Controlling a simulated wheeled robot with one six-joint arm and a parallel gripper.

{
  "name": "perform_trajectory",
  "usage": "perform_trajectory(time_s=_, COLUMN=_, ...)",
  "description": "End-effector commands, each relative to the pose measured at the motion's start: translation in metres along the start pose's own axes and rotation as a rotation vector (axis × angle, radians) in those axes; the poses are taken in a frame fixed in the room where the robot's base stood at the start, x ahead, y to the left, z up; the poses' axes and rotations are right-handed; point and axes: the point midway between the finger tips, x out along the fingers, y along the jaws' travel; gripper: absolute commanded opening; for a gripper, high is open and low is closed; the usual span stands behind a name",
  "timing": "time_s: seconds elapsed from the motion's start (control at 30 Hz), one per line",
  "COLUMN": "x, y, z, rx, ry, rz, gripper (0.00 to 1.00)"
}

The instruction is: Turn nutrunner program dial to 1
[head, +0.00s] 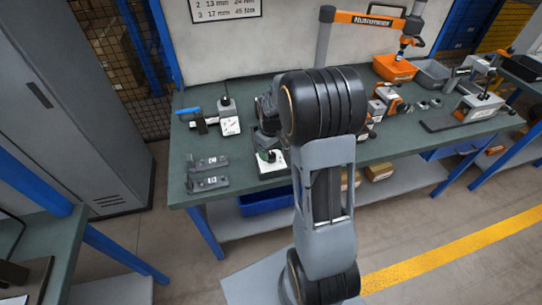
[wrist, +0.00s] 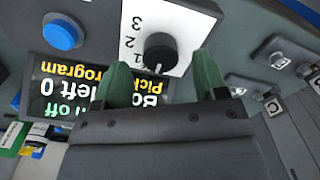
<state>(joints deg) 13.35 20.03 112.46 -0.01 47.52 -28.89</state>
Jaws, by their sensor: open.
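The black program dial (wrist: 160,50) sits on a white plate (wrist: 185,22) in the wrist view, with upside-down numerals 1, 2 and 3 along its left side. Where the dial's pointer stands I cannot tell. My gripper (wrist: 162,68) is open, its two green fingers apart, with the dial beyond and between their tips; I see no contact. In the head view my gripper (head: 268,155) is low over a white-faced unit (head: 273,167) near the bench's front edge, and my arm hides part of that area.
A dark display (wrist: 75,88) with upside-down text and a blue button (wrist: 62,36) are beside the dial. A wall sign (head: 225,8) lists programs. An orange bin (head: 395,68) is back right.

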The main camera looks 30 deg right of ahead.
Motion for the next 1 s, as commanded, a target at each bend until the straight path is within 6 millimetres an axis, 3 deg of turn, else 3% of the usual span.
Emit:
perform_trajectory(time_s=0.1, x=0.015, y=0.0, z=0.0, rx=0.0, ry=-0.003, rz=-0.002, gripper=0.66)
perform_trajectory(time_s=0.3, x=0.028, y=0.0, z=0.0, rx=0.0, ry=-0.001, rz=0.0, gripper=0.66)
perform_trajectory(time_s=0.67, x=0.03, y=0.0, z=0.0, rx=0.0, ry=0.0, rz=0.0, gripper=0.66)
perform_trajectory(time_s=1.0, x=0.03, y=0.0, z=0.0, rx=0.0, ry=0.0, rz=0.0, gripper=0.33)
